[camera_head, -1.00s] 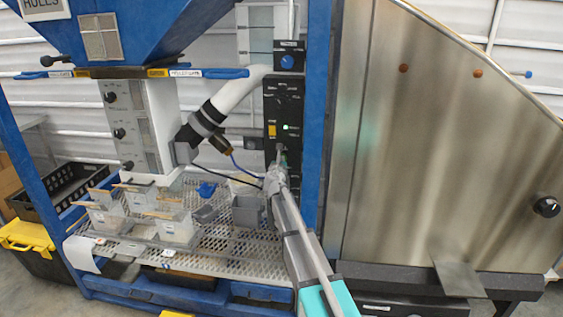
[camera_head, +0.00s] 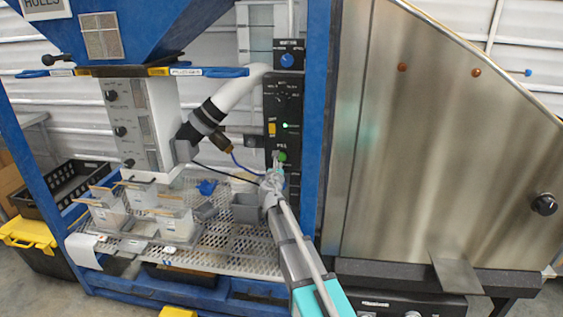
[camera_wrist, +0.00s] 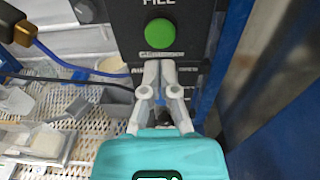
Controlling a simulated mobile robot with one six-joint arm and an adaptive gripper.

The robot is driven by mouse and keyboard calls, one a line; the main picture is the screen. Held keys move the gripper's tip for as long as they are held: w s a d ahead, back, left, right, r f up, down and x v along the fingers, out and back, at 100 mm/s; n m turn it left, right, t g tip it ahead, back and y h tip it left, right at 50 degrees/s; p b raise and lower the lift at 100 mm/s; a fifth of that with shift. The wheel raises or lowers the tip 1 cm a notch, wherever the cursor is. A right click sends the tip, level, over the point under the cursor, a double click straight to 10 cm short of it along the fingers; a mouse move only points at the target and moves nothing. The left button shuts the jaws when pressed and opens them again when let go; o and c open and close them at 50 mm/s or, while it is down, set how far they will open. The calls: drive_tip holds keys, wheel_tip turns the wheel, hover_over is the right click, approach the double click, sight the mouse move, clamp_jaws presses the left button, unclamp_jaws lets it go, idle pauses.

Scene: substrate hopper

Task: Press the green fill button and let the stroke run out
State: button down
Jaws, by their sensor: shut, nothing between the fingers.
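The green fill button (camera_head: 282,156) sits on the black control panel (camera_head: 284,105) under the label FILL. In the wrist view the green button (camera_wrist: 160,33) is fully visible, round and unobstructed, above my gripper. My gripper (camera_head: 277,160) is shut and empty, close to the panel front at the button's lower left in the head view. In the wrist view its fingertips (camera_wrist: 159,66) point at the panel just below the button. I see no overlap with the button there; the exact gap to the panel cannot be told.
A small green light (camera_head: 285,125) and a yellow switch (camera_head: 272,129) are higher on the panel. A blue frame post (camera_head: 314,120) stands close at the right. Grey bins (camera_head: 246,209) and several clear containers stand on the perforated shelf (camera_head: 225,236) below.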

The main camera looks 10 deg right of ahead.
drive_tip(key=v, duration=0.6)
drive_tip(key=shift+s, duration=0.15)
